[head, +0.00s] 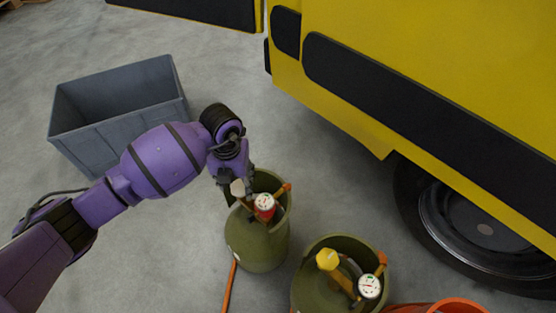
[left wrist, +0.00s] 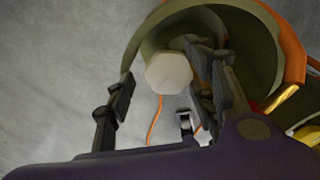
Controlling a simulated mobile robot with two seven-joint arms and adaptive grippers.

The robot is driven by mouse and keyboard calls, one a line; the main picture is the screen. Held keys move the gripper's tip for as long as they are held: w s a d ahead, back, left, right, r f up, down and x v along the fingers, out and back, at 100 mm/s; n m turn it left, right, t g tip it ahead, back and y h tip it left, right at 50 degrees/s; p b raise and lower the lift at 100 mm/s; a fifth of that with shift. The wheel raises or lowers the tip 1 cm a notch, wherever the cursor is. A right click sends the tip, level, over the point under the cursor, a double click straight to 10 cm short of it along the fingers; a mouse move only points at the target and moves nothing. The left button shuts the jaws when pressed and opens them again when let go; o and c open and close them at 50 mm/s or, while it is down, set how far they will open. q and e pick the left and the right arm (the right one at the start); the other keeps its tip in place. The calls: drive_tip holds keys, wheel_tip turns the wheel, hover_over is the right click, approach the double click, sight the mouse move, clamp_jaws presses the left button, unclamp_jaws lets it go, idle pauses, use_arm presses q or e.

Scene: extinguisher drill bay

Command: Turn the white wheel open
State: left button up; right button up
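The white wheel (head: 237,188) tops an olive-green cylinder (head: 258,243) below the middle of the head view. My left gripper (head: 241,186) points down over it. In the left wrist view, the white wheel (left wrist: 168,73) looks like a pale, many-sided knob. The fingers of my left gripper (left wrist: 160,85) are spread, with the wheel between them in the picture. The wheel appears closer to the right finger, with a gap on its left. I cannot tell whether either finger touches it. My right gripper is not in view.
A round gauge (head: 264,203) sits right beside the white wheel. A second green cylinder (head: 310,283) with a yellow wheel (head: 327,259) and gauge (head: 369,286) stands to the right. A grey bin (head: 120,105) is behind left; a yellow vehicle (head: 430,60) is at right.

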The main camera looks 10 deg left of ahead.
sight(237, 186)
use_arm(q)
drive_tip(key=shift+d, duration=0.15)
drive_tip(key=shift+r, duration=0.25)
wheel_tip(237, 186, up, 12)
drive_tip(key=shift+f, duration=0.2)
drive_tip(key=shift+f, duration=0.1)
idle(0.4)
